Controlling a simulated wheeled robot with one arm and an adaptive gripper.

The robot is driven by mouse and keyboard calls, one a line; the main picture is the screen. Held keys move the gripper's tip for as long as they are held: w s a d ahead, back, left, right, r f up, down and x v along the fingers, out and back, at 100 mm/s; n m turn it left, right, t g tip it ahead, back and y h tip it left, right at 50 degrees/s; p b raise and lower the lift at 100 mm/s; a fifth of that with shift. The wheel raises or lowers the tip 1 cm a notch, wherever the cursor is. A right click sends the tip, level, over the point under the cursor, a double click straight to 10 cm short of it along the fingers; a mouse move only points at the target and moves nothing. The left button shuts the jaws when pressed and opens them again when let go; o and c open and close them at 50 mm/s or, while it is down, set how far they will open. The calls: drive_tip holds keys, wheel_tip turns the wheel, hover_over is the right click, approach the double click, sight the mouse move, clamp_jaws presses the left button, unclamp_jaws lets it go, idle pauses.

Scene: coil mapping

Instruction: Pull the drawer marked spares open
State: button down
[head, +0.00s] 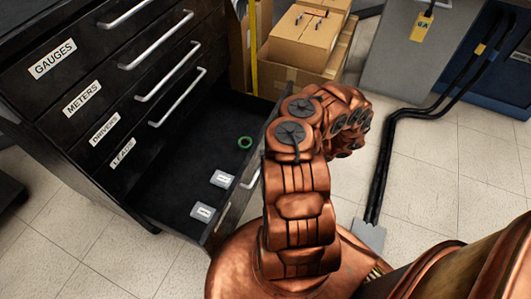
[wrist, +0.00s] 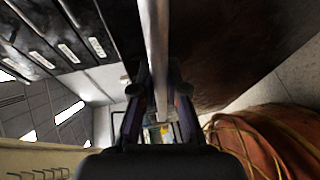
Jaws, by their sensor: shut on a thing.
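A black cabinet (head: 110,95) stands at the left in the head view. Its lowest visible drawer (head: 175,195), below the one marked leads, is pulled well out. This drawer's front label is not visible, so I cannot read whether it says spares. Its silver handle (head: 250,179) shows partly beside my arm. In the wrist view my gripper (wrist: 158,90) is shut on a silver handle bar (wrist: 155,45), with a finger on each side. In the head view my gripper is hidden behind my copper arm.
The open drawer holds a green ring (head: 245,142) and two small labelled boxes (head: 223,179) (head: 204,212). Closed drawers marked gauges (head: 53,59), meters (head: 82,98), drivers and leads are above. Cardboard boxes (head: 305,40) stand behind. Black cables (head: 383,150) cross the tiled floor at right.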

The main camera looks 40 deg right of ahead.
drive_tip(key=c, duration=1.2)
unclamp_jaws()
drive_tip(key=v, duration=1.2)
drive_tip(key=shift+w+r, duration=0.1)
drive_tip(key=shift+w, duration=0.05)
